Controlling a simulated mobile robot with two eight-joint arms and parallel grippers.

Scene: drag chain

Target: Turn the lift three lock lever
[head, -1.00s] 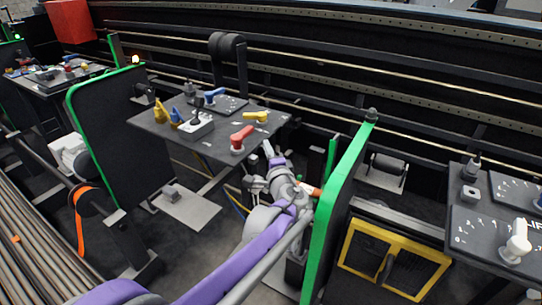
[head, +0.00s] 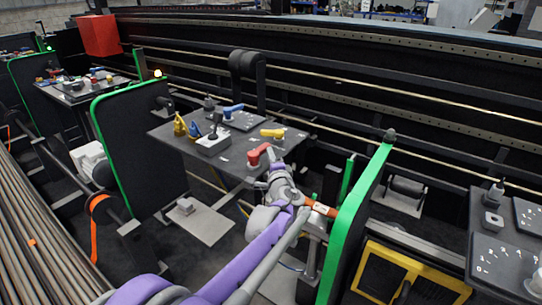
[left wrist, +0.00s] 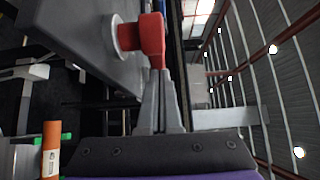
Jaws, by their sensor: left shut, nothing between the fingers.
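A red lever (head: 258,153) sits on a round pale base at the front right of the dark control panel (head: 208,168). A yellow lever (head: 272,133) and a blue lever (head: 233,109) stand behind it. I cannot read which lever is lift three's. My left gripper (head: 273,162) is shut and empty, just right of the red lever. In the left wrist view the red lever (left wrist: 152,38) is right at the shut fingertips of the gripper (left wrist: 160,76); I cannot tell whether they touch. My right gripper is not in view.
A green-edged upright plate (head: 357,215) stands close to the right of my left arm, and another (head: 140,150) stands left of the panel. Yellow handles and a black joystick (head: 214,130) share the panel. An orange cylinder (left wrist: 51,150) shows near the wrist.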

